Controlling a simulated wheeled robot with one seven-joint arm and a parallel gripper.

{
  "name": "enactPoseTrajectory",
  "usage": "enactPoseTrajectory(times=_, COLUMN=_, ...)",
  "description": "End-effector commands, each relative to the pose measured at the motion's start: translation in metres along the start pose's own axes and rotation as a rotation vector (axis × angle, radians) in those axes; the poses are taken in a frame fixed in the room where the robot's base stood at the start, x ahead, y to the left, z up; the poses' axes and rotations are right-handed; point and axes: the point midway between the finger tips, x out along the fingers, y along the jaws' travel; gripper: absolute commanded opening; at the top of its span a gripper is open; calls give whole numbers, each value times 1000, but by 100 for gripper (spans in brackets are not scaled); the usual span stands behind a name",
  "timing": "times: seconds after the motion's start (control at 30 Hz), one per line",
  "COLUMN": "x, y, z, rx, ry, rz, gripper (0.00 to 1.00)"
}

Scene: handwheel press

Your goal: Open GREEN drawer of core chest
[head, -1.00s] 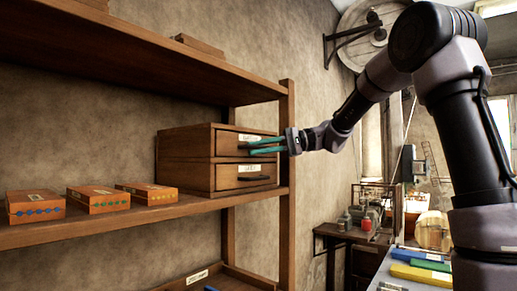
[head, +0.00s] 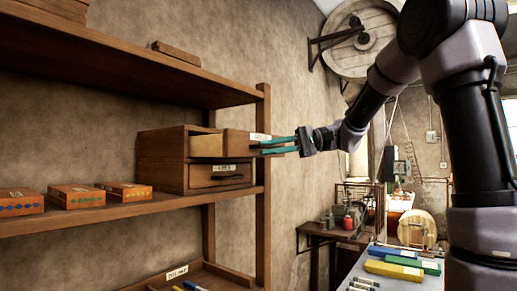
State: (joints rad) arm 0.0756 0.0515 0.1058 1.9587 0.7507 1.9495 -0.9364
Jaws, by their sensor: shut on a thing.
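The wooden core chest (head: 162,162) sits on the middle shelf, with two stacked drawers. Its upper drawer (head: 236,140) is pulled out, and its open inside and side show. Its lower drawer (head: 218,180) is closed, with a dark handle and a pale label. I cannot read the labels surely, so I cannot tell which drawer is GREEN. My gripper (head: 262,148), with teal fingers, reaches in from the right and is shut at the upper drawer's front, on its handle. The fingers hide most of that handle.
Small wooden boxes with coloured dots (head: 77,195) stand left of the chest. The shelf post (head: 263,200) rises close by the drawer. A tray (head: 200,277) is below. A table at the lower right holds blue, green and yellow blocks (head: 393,269).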

Motion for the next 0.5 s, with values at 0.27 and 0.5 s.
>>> enactPoseTrajectory(times=0.27, x=-24, y=8, z=24, rx=1, ry=1, rz=2, gripper=0)
enactPoseTrajectory(times=0.5, x=-29, y=10, z=29, rx=0, ry=-1, rz=2, gripper=0)
